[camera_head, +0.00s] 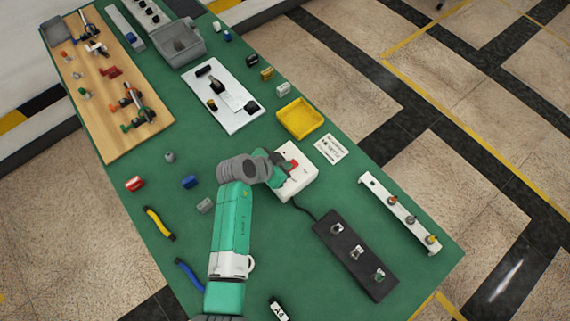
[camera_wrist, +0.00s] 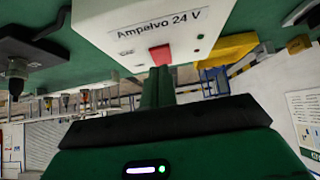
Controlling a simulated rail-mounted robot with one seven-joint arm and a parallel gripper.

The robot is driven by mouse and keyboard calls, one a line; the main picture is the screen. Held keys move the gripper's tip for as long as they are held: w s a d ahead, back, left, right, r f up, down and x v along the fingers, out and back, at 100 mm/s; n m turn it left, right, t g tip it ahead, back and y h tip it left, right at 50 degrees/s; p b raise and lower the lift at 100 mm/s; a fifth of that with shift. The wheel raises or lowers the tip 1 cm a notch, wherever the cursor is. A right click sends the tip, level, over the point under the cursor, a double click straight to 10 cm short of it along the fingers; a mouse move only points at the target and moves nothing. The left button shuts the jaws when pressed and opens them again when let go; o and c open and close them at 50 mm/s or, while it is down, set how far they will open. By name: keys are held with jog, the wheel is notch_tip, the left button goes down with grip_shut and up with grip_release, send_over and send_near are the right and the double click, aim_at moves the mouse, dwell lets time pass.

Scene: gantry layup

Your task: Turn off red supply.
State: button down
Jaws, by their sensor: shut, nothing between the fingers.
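The white supply box (camera_head: 298,184) sits on the green table right of centre, with a red switch on its face. The switch position is not clear.
A black box with three toggles (camera_head: 355,255) is below right of the supply, joined to it by a cable. A white rail with coloured knobs (camera_head: 398,212) stands at the right. A yellow tray (camera_head: 299,119) and a printed card (camera_head: 330,149) are close by. Several small parts lie at left.

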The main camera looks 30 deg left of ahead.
jog(key=r+p, duration=0.4)
jog(key=shift+s+a+r, duration=0.1)
jog(key=shift+s+r, duration=0.1)
jog(key=shift+r, duration=0.2)
jog(key=s+a+r, duration=0.3)
jog(key=s+r, duration=0.2)
jog(key=s, duration=0.2)
jog(key=shift+s+r, duration=0.2)
jog(key=shift+s, duration=0.05)
jog(key=shift+d, duration=0.1)
